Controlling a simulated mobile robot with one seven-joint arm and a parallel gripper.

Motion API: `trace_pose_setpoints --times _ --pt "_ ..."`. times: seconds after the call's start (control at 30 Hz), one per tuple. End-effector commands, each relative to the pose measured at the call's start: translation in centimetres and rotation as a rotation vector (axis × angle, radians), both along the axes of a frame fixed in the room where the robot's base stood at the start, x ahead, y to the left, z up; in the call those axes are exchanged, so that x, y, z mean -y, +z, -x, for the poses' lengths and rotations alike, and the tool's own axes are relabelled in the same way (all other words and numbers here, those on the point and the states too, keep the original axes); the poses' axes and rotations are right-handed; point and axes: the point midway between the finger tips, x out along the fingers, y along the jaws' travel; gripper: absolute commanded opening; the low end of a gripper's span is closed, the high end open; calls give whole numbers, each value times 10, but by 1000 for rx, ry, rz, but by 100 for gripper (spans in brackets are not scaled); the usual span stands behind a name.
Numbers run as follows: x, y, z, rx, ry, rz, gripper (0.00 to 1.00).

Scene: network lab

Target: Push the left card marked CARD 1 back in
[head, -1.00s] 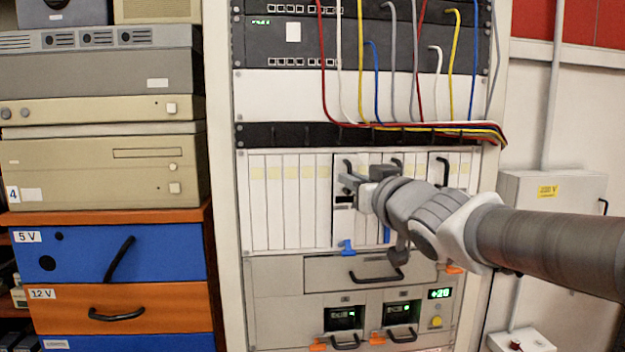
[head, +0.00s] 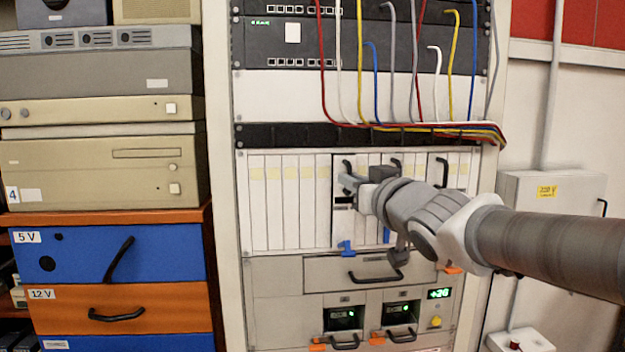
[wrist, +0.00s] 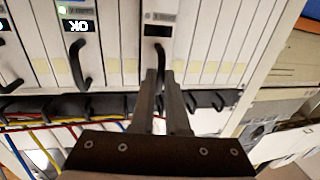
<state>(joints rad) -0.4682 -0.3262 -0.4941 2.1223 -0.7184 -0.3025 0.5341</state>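The left card (head: 344,223) is a narrow module in the white card row, with a dark strip, a black handle and a blue lever (head: 346,248) at its foot. Its marking is not readable. In the wrist view, which is upside down, the card (wrist: 157,12) stands straight ahead. My gripper (head: 346,183) is at the upper part of this card. In the wrist view the fingers of my gripper (wrist: 161,76) lie close on both sides of the black handle (wrist: 161,52) and appear shut on it. My gripper and wrist hide part of the cards to the right.
A neighbouring card with an OK display (wrist: 78,25) and its own handle (wrist: 81,68) is close by. Coloured cables (head: 430,126) run along a black bar (head: 290,134) above the cards. A drawer (head: 325,273) lies below. White blank panels (head: 290,205) fill the left.

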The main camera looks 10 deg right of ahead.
Motion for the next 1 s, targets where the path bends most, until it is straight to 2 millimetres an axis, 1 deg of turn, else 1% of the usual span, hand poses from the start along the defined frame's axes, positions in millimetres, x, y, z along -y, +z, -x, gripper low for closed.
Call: trace_pose_setpoints --times 0.03,0.13,0.17,0.43,0.57,0.67,1.0 --pt "0 0 0 -1 0 0 23" --pt "0 0 0 0 0 0 41" --pt "0 0 0 0 0 0 41" --pt "0 0 0 1 0 0 41" --pt "1 0 6 2 0 0 41" --pt "3 1 15 4 1 -2 41" --pt "12 1 63 4 2 -2 41"
